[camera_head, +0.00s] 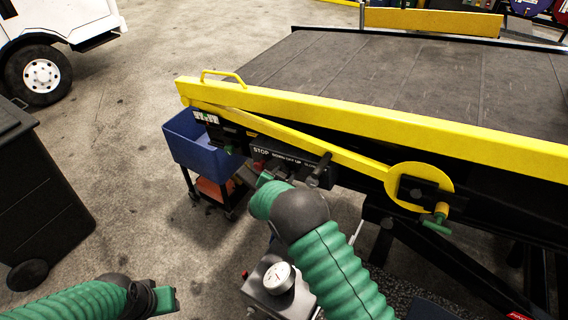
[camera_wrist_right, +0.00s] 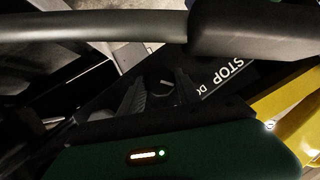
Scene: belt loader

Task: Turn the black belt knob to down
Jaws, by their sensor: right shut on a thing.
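The black control panel (camera_head: 285,158) runs along the loader's side under the yellow rail, with white lettering that includes "STOP". My right gripper (camera_head: 256,179) is at the panel's lower left, just below "STOP". In the right wrist view its two dark fingers (camera_wrist_right: 160,97) point at the panel beside "STOP". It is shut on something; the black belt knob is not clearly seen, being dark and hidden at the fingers. My left gripper (camera_head: 164,299) is at the bottom left, away from the panel, and its opening is not clear.
A black handle (camera_head: 321,168) sticks out right of the lettering. A yellow rail (camera_head: 330,112) slopes above the panel. A blue bin (camera_head: 190,145) on a cart stands behind. A pressure gauge (camera_head: 278,278) is below my right arm. A dark wheeled bin (camera_head: 40,190) is at left.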

